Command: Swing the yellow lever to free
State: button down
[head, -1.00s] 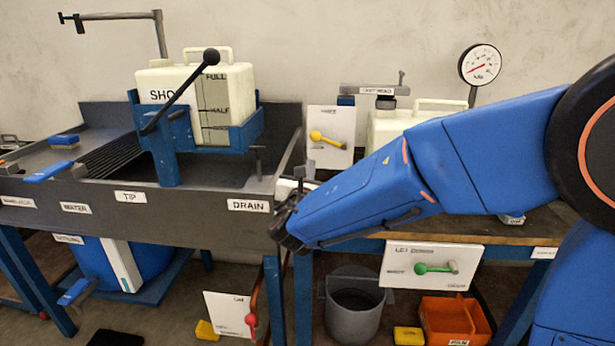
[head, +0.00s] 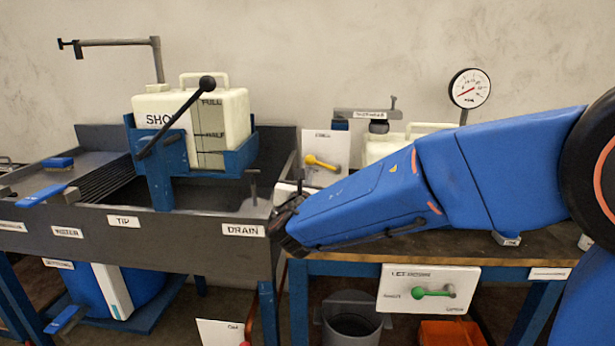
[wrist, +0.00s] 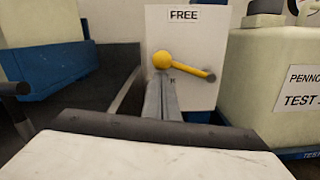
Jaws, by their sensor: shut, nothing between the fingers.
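The yellow lever (head: 322,162) is on a white upright panel (head: 340,145) behind the sink's right end. In the wrist view the lever (wrist: 190,68) has a round yellow knob at its upper left, and its arm slopes down right to a grey pivot. The panel (wrist: 208,95) reads FREE at its top; lettering lower down is mostly hidden. My gripper (head: 285,225) is shut and empty, in front of and below the panel in the head view. In the wrist view the gripper (wrist: 162,100) points toward the panel, its tips just below the knob; contact cannot be told.
A white jug (wrist: 270,75) stands close right of the panel. The grey sink (head: 90,225) with a blue tipping cradle (head: 160,185) is at left. A gauge (head: 469,88) stands behind my arm. A green-lever panel (head: 428,310) hangs below the bench.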

jog(key=shift+r, duration=0.15)
jog(key=r+m, duration=0.1)
jog(key=m, duration=0.1)
jog(key=r+m, duration=0.1)
jog(key=shift+d+r+m, duration=0.2)
jog(key=shift+r+m, duration=0.05)
jog(key=shift+m, duration=0.15)
jog(key=d+r+m+h, duration=0.1)
jog(key=d+r+m, duration=0.4)
jog(key=m, duration=0.4)
jog(key=shift+s+r+m, duration=0.15)
jog(key=shift+m, duration=0.15)
jog(key=shift+d, duration=0.2)
